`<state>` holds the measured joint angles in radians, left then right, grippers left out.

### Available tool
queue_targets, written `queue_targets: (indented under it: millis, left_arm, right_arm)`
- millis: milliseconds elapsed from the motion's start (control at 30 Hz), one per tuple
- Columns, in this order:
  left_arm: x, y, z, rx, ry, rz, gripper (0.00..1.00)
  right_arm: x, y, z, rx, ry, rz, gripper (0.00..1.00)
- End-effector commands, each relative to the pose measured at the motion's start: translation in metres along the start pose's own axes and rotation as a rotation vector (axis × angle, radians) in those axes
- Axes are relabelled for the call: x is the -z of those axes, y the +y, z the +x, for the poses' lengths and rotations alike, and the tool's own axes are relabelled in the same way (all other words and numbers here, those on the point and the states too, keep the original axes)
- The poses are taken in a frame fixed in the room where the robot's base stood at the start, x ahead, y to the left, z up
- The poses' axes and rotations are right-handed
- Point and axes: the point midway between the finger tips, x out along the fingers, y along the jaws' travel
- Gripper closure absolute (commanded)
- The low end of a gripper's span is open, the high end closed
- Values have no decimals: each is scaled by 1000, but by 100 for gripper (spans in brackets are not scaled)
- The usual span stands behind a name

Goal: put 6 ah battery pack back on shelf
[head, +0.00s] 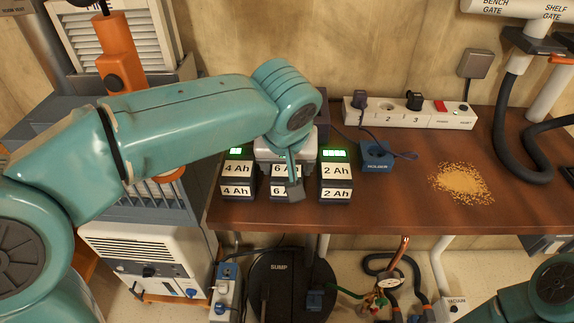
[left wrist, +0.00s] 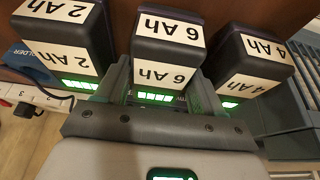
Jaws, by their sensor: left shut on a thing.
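The 6 Ah battery pack (head: 278,190) is a dark block with white "6 Ah" labels, in the middle of a row on the brown bench. My left gripper (head: 287,180) is over it from above and hides much of its top. In the left wrist view the 6 Ah pack (left wrist: 168,50) sits between the fingers of my left gripper (left wrist: 160,88), which is shut on it. Green lights show at its near end. I cannot tell whether it is raised off its place. No shelf is clearly identifiable. My right gripper is not in view.
The 4 Ah pack (head: 237,180) and 2 Ah pack (head: 336,180) stand close on either side. A blue holder (head: 376,156), a power strip (head: 410,113) and a sawdust pile (head: 461,183) are to the right. The bench's front right is clear.

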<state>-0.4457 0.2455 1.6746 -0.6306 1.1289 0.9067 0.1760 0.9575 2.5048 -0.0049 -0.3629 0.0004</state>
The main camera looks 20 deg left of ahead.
Motion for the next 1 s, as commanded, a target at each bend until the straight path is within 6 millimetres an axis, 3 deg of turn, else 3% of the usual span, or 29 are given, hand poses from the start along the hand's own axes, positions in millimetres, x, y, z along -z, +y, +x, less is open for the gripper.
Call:
queue_targets:
  millis: [333,367,400,767,1000]
  left_arm:
    - [0,0,4,-2,3,-2,63]
    - [0,0,4,-1,1,-1,28]
    - [0,0,4,-1,1,-1,21]
    - [2,0,-3,-1,2,-1,21]
    - [3,1,-53,-5,5,-2,21]
  right_arm:
    - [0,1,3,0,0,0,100]
    - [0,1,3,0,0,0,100]
    - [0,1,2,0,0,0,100]
    - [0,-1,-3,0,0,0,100]
    - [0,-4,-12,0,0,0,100]
